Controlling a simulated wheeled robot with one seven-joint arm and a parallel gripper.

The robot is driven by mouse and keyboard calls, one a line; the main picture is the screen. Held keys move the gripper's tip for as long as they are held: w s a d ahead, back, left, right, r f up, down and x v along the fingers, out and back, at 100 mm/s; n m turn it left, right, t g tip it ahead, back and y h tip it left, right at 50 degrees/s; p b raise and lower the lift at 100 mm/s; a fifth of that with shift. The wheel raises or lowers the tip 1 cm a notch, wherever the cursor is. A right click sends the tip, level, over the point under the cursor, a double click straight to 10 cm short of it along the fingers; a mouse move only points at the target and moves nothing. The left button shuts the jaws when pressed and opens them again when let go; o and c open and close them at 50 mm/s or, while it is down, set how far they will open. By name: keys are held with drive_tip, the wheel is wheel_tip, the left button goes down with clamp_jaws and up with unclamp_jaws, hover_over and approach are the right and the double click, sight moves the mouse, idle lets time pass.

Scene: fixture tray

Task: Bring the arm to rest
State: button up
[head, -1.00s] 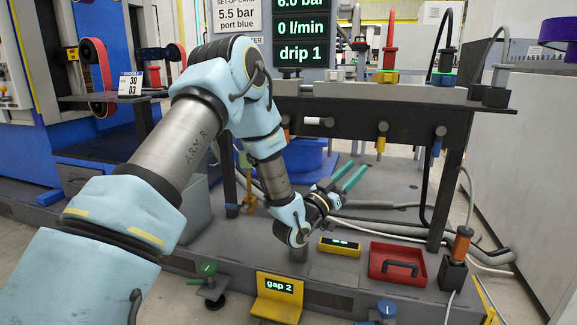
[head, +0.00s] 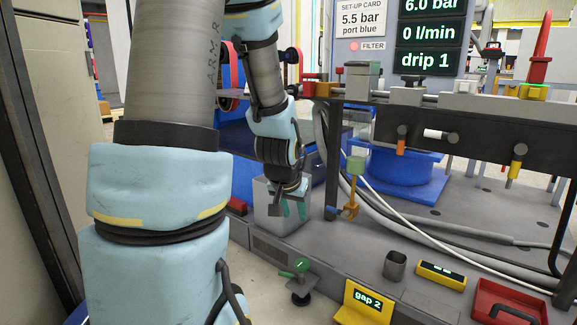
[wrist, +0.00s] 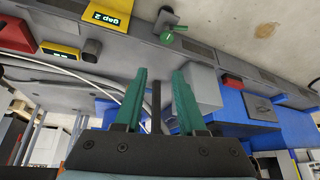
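My arm (head: 185,190) runs from the lower left upward, then down again at the middle of the head view. My gripper (head: 294,210) points downward in front of a grey bin (head: 268,222). In the wrist view my gripper (wrist: 159,74) shows two green fingers standing apart with nothing held between them. A dark upright post (wrist: 157,105) shows in the gap, behind the fingers. The grey bin also appears in the wrist view (wrist: 199,90), beyond the right finger. I cannot tell whether a finger touches the bin.
A yellow "gap 2" sign (head: 364,303) and a green-knobbed clamp (head: 295,266) are at the front edge. A dark cup (head: 395,266), a yellow gauge (head: 440,273) and a red tray (head: 507,300) lie to the right.

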drive_tip(key=s+a+r+n+g+y+p, duration=0.1)
drive_tip(key=s+a+r+n+g, duration=0.2)
drive_tip(key=s+a, duration=0.7)
wheel_tip(320, 180, up, 36)
drive_tip(key=s+d+g+p, duration=0.1)
drive_tip(key=d+p, duration=0.1)
drive_tip(key=p, duration=3.5)
drive_tip(key=shift+s, duration=0.25)
drive_tip(key=shift+f, duration=0.15)
